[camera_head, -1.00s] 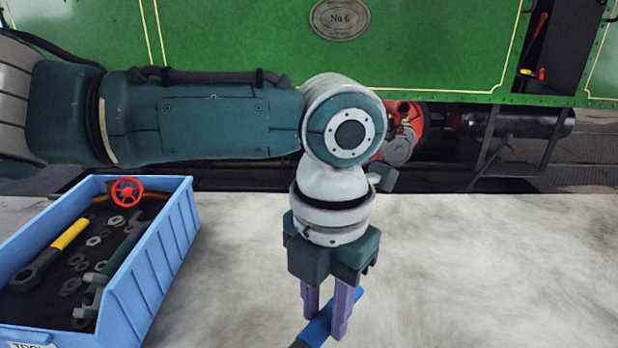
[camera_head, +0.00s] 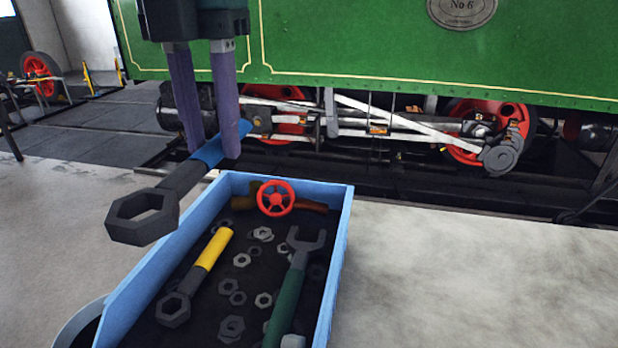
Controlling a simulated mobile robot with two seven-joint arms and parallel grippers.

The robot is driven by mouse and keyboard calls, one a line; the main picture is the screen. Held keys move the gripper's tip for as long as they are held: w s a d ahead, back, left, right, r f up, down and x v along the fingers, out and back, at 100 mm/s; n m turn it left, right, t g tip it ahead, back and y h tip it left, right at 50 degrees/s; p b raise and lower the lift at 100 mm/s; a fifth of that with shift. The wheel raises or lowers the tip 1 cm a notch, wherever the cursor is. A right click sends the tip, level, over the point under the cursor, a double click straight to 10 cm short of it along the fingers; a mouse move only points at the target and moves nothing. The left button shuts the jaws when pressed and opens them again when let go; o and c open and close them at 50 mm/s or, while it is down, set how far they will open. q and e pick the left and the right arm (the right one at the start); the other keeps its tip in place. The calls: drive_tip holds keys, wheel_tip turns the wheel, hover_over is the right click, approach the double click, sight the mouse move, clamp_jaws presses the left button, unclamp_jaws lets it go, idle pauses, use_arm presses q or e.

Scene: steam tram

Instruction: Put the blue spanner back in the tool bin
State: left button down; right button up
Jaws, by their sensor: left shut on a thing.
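The blue spanner (camera_head: 180,186) has a blue grip and a dark ring end that points toward me and to the left. My left gripper (camera_head: 214,148) has purple fingers and is shut on the blue grip. It holds the spanner up in the air, at the far left edge of the tool bin. The tool bin (camera_head: 337,255) is a light blue open box. In it lie a yellow-handled spanner (camera_head: 209,252), a green-handled spanner (camera_head: 285,305), a red handwheel (camera_head: 275,198) and several nuts. My right gripper is out of view.
A green steam tram (camera_head: 340,50) with red wheels stands behind the bin. The pale surface right of the bin is clear. A grey round rim (camera_head: 75,325) shows beside the bin at the lower left.

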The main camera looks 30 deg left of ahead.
use_arm(q)
hover_over(242, 287)
wheel_tip(242, 287, down, 15)
drive_tip(key=shift+r+b, duration=0.2)
drive_tip(key=shift+b, duration=0.1)
wheel_tip(242, 287, down, 5)
drive_tip(key=shift+r+b, duration=0.1)
drive_tip(key=shift+b, duration=0.2)
drive_tip(key=c, duration=0.6)
unclamp_jaws()
